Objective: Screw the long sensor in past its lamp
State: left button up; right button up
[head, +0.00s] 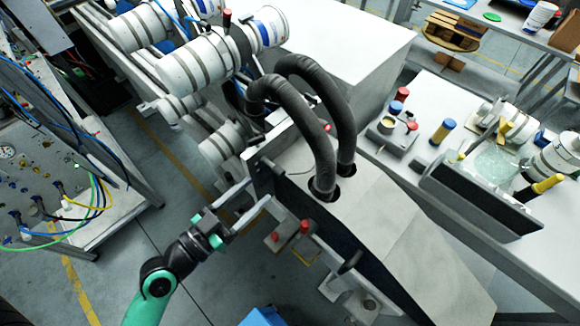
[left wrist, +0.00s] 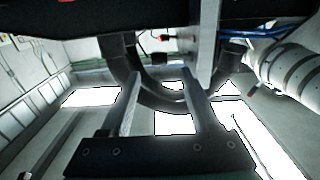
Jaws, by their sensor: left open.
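My left gripper (head: 259,192) reaches in from the lower left in the head view. Its fingers are apart and point up and right at the side of the grey machine housing (head: 385,225). In the left wrist view the two fingers (left wrist: 161,76) stand wide apart with nothing held between them. Beyond them hangs a small dark part with a red spot (left wrist: 165,37) and a thin black cable; I cannot tell whether it is the long sensor. No lamp can be made out for certain. My right gripper is not in view.
Two thick black hoses (head: 325,130) enter the housing top. Below the gripper's right side, red-topped parts (head: 304,227) sit on a small bracket. A bench (head: 400,165) with jars and tools is at right. Open floor lies left of the gripper.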

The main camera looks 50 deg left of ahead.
aim_at(279, 171)
pick_arm(q)
jog(key=w+p, duration=0.1)
jog(key=w, duration=0.2)
jog(key=w+p, duration=0.1)
jog(key=w, duration=0.3)
jog(key=w+p, duration=0.1)
jog(key=w, duration=0.3)
jog(key=shift+a+r+p, duration=0.2)
jog(key=shift+a+p, duration=0.05)
jog(key=shift+p, duration=0.05)
jog(key=shift+w+f, duration=0.1)
jog(key=shift+w, duration=0.25)
grip_shut()
